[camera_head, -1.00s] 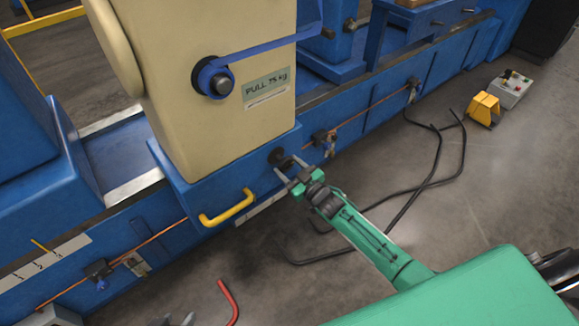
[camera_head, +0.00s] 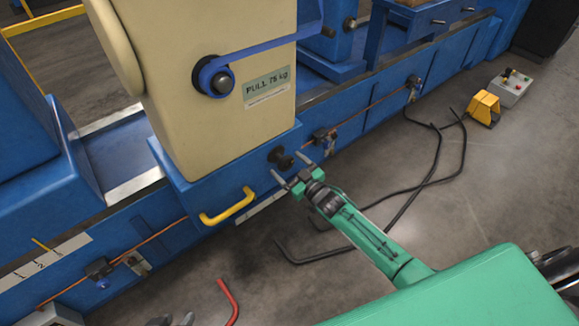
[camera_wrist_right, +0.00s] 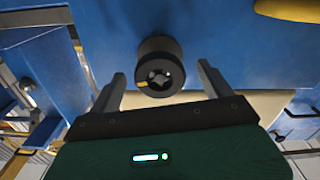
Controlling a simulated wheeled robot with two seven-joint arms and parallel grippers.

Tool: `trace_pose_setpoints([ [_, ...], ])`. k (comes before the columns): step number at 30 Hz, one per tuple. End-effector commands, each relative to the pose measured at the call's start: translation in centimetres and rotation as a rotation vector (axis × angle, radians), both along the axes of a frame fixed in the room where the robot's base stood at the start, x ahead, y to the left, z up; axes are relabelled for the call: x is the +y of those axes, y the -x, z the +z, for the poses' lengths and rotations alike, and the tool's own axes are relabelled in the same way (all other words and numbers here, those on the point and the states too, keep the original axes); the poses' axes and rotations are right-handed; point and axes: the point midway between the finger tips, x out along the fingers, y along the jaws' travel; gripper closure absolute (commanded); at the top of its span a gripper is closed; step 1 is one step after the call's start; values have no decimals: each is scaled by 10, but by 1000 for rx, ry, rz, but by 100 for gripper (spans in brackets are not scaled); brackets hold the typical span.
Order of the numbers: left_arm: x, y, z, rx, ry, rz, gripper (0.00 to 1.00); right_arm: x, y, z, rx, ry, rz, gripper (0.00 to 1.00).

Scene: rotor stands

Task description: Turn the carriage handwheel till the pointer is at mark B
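The carriage handwheel appears to be the small dark round knob (camera_head: 281,157) on the blue carriage base (camera_head: 225,160); it also shows in the right wrist view (camera_wrist_right: 160,66), with a cross-shaped recess and a small yellow mark. My right gripper (camera_head: 292,168) is open, its fingertips apart on either side of the knob and just short of it, not touching. A thin yellow pointer (camera_head: 41,245) stands at a white marked strip (camera_head: 46,262) at lower left; its letters are too small to read. My left gripper (camera_head: 173,321) barely shows at the bottom edge, its fingertips apart.
A yellow handle (camera_head: 228,207) juts from the carriage left of the knob. Black bent bars (camera_head: 420,185) and a red bent bar (camera_head: 229,303) lie on the floor. A yellow pedal (camera_head: 484,108) and a grey button box (camera_head: 511,88) stand at right.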

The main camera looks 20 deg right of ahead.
Motion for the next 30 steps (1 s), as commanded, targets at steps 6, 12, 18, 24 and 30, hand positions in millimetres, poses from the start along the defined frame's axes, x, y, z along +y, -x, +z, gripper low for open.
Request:
trace_pose_setpoints([
  [6, 0, -1, 2, -5, -1, -2, 62, 0, 0, 1, -1, 0, 0, 18],
  [12, 0, -1, 13, -3, 0, -1, 62, -5, 13, 3, 1, 0, -1, 18],
  [18, 0, 0, 23, -2, -1, -1, 62, -12, 31, 3, 0, 0, 0, 18],
  [24, 0, 0, 21, -1, 0, -1, 62, -12, 33, 1, -2, -1, 0, 18],
  [30, 0, 0, 23, -1, 0, -1, 62, -12, 33, 1, -16, 39, -1, 18],
])
